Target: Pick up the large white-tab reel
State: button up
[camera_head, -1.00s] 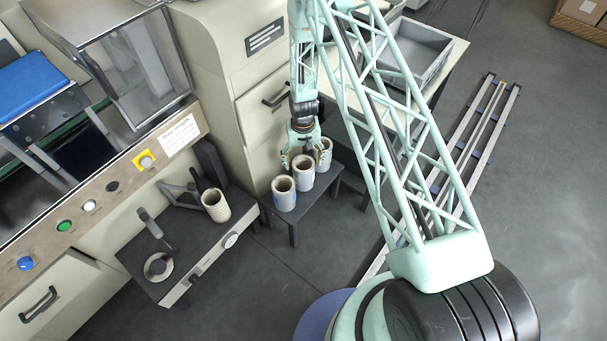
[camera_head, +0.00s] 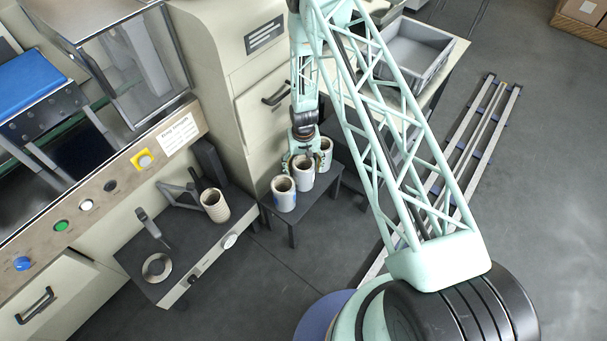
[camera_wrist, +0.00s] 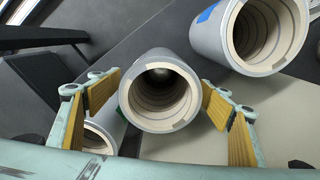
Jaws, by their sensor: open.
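Three upright pale reels with hollow cores stand in a row on a small dark stand (camera_head: 290,222). The middle reel (camera_head: 302,181) lies between my open fingers in the wrist view (camera_wrist: 160,122), with a finger pad on each side and gaps visible. The near reel (camera_head: 284,197) has a blue mark; the upper-right reel (camera_wrist: 222,44) in the wrist view has a blue tab. The far reel (camera_head: 326,158) is partly hidden by my gripper (camera_head: 302,160). My gripper is open, pointing down over the middle reel. I cannot make out a white tab clearly.
A machine cabinet (camera_head: 225,60) stands close behind the stand. To the left, a dark shelf (camera_head: 190,255) holds a ribbed cup-like roll (camera_head: 215,206) and a ring (camera_head: 157,267). A grey tray (camera_head: 415,50) lies at the back right.

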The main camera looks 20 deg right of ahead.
jog(key=shift+c, duration=0.2)
jog(key=c, duration=1.1)
jog(key=shift+r, duration=0.1)
notch_tip(320, 180, up, 7)
jog(key=p, duration=0.2)
jog(key=s+d, duration=0.4)
jog(key=s, duration=0.1)
jog(key=s+d+p, duration=0.1)
jog(key=s+d, duration=0.3)
jog(key=s, duration=0.1)
jog(key=s+d, duration=0.3)
jog(key=s, duration=0.3)
jog(key=shift+d+p, duration=0.35)
jog(key=shift+d, duration=0.05)
